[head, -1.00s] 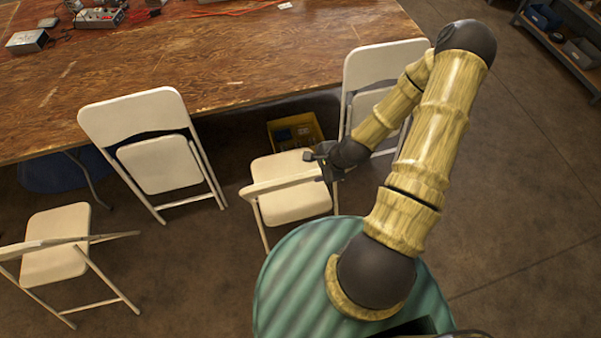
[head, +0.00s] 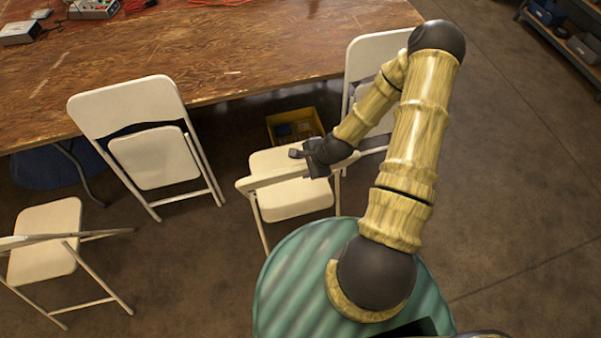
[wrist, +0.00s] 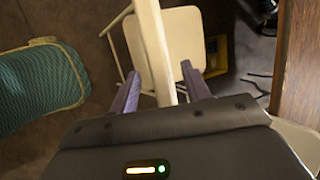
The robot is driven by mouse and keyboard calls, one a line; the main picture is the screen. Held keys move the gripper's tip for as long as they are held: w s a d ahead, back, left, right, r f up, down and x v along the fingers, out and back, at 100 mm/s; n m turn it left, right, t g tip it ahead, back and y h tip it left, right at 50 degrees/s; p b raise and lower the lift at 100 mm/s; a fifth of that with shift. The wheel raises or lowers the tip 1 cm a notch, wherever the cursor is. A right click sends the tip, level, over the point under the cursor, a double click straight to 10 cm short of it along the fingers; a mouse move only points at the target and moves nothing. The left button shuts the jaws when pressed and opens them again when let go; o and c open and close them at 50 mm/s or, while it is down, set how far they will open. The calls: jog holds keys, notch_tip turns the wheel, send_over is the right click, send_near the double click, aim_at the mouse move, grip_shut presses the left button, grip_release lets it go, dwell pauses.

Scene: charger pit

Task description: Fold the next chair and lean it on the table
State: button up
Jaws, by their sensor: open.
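An open cream folding chair (head: 290,197) stands in front of the table (head: 220,60), partly hidden by my arm. My gripper (head: 303,161) is over this chair, at its backrest. In the wrist view, the open fingers of my gripper (wrist: 158,82) lie on either side of the pale backrest edge (wrist: 152,45), with gaps; contact is not clear. The seat (wrist: 185,47) shows beyond. One folded chair (head: 155,160) leans on the table edge at left. Another folded chair (head: 365,60) leans at right, partly behind my arm. A further open chair (head: 45,245) stands at lower left.
A yellow bin (head: 316,118) with dark contents sits on the floor beneath the table edge. Boxes and red cables lie on the table's far side. A shelf (head: 560,35) stands at upper right. The floor at right is clear.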

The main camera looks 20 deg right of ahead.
jog(key=b+x, duration=0.2)
jog(key=x, duration=0.2)
jog(key=shift+w+f, duration=0.1)
jog(key=shift+f, duration=0.15)
jog(key=shift+a, duration=0.1)
grip_shut()
jog(key=shift+r, duration=0.1)
dwell(1.0)
